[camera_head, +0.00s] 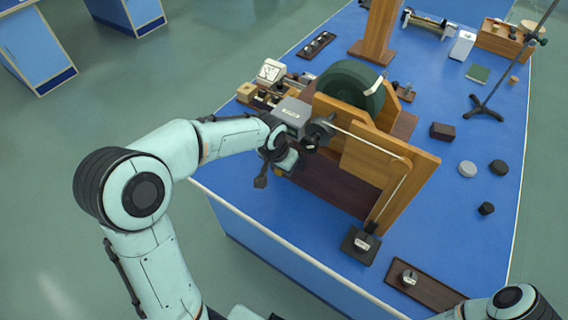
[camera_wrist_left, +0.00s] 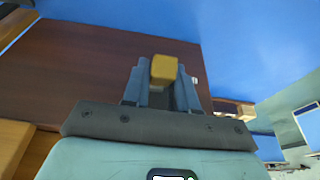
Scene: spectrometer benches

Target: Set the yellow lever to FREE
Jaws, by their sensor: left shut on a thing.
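The yellow lever (camera_wrist_left: 164,68) shows as a small yellow block end between the two fingers of my left gripper (camera_wrist_left: 163,82) in the left wrist view. The fingers are shut on it, in front of a dark brown wooden board (camera_wrist_left: 90,65). In the head view my left gripper (camera_head: 288,160) is at the left side of the wooden apparatus with the dark green wheel (camera_head: 351,88). No FREE mark is readable. My right arm shows only at the bottom right; its gripper is out of view.
The apparatus has an upright wooden panel (camera_head: 408,170) with a bent metal rod. A grey box (camera_head: 292,113) is close to my left wrist. A small dark block (camera_head: 360,245) and a brown strip (camera_head: 424,289) are near the front edge.

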